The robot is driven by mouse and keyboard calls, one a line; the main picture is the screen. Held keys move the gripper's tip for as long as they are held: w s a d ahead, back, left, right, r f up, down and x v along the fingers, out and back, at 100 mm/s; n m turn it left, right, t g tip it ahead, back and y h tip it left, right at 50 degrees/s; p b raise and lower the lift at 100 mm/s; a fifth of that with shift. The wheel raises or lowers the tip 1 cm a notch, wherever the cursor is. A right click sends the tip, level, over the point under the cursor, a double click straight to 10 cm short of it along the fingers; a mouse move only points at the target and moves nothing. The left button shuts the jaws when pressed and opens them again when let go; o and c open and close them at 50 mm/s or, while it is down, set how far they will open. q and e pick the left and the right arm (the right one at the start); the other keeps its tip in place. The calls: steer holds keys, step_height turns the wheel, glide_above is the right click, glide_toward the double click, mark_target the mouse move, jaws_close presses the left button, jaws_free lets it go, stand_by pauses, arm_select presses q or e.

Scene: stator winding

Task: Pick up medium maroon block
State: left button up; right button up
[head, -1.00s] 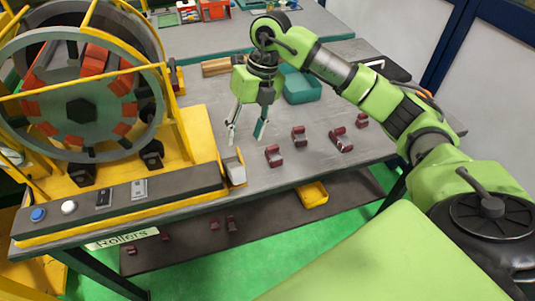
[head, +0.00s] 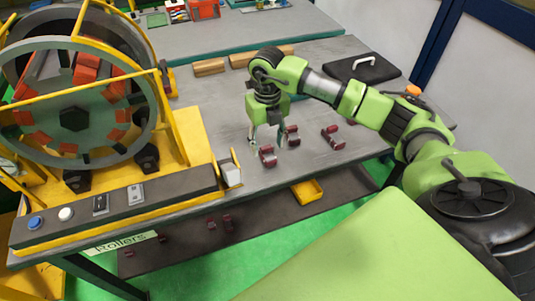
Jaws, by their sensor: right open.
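Maroon blocks lie on the grey table: a front-left one (head: 267,156), one a little behind and right of it (head: 292,137), and one farther right (head: 332,138). I cannot tell for sure which is the medium one. My right gripper (head: 267,138) points down with its fingers open and empty. The fingertips are low, just behind the front-left block and left of the middle block; one finger partly overlaps the gap between them. Contact cannot be told. My left gripper is not in view.
The stator stand with its yellow frame (head: 198,130) fills the left of the table. Wooden pieces (head: 209,67) and a black case (head: 362,68) lie at the back. A lower shelf holds a yellow tray (head: 307,192) and more maroon blocks (head: 227,222).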

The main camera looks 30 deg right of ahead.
mark_target(267, 148)
steer(key=shift+f+p, duration=0.35)
steer(key=shift+f, duration=1.4)
steer(key=c, duration=1.3)
steer(key=shift+r, duration=0.1)
jaws_close()
steer(key=shift+w+r, duration=0.1)
